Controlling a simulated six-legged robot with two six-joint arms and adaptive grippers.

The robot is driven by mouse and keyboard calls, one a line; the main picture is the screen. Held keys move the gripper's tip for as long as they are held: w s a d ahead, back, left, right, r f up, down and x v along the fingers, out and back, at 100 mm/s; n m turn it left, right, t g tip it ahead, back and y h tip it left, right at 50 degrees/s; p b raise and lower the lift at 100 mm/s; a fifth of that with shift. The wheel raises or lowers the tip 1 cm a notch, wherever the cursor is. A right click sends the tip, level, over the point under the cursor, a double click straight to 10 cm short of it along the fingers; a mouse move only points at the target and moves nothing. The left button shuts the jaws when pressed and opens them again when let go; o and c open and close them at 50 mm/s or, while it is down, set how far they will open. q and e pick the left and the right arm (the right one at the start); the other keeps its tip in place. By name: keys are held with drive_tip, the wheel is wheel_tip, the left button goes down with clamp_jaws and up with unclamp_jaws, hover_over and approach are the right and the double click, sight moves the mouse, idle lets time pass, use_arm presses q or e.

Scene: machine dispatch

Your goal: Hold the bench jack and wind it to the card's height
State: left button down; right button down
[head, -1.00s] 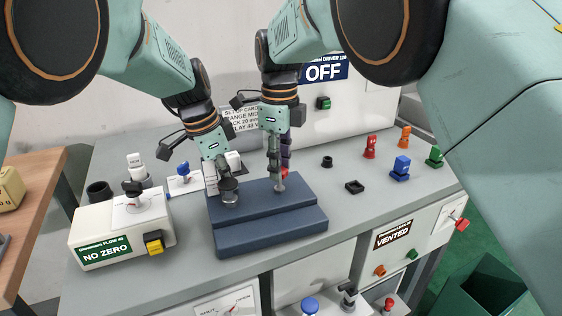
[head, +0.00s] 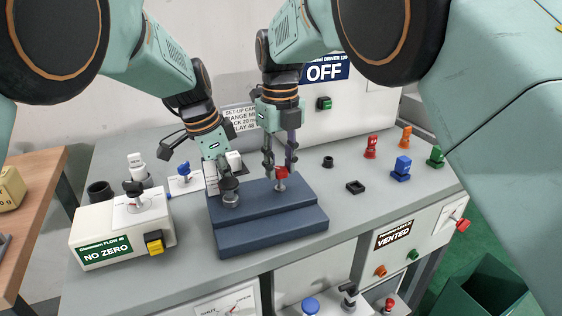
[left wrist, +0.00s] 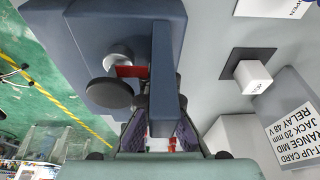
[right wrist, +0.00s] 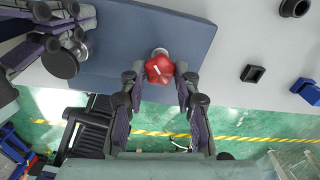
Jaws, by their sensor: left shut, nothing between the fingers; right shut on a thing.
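The bench jack (head: 270,236) is a dark blue stepped block on the grey bench, also in the left wrist view (left wrist: 165,70) and right wrist view (right wrist: 115,45). A red knob (right wrist: 158,69) on a metal stem stands on its right part. My right gripper (head: 280,165) reaches down from above and is shut on this knob, with a finger on each side. A dark round knob (head: 229,186) on a silver post stands at the jack's left part. My left gripper (head: 212,186) is shut and empty beside it; its fingertips are partly hidden. The set-up card (head: 240,117) reads JACK 20 mm.
A white flow box (head: 120,228) marked NO ZERO stands left of the jack. Blue (head: 401,168), red (head: 371,147), orange and green pieces stand at right, with a black square ring (head: 355,187).

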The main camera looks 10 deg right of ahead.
sight(281, 170)
drive_tip(key=shift+w+a, duration=0.15)
drive_tip(key=c, duration=1.1)
unclamp_jaws()
drive_tip(key=shift+o, duration=0.6)
wheel_tip(281, 170, up, 12)
drive_tip(key=shift+s, duration=0.3)
drive_tip(key=shift+r, duration=0.1)
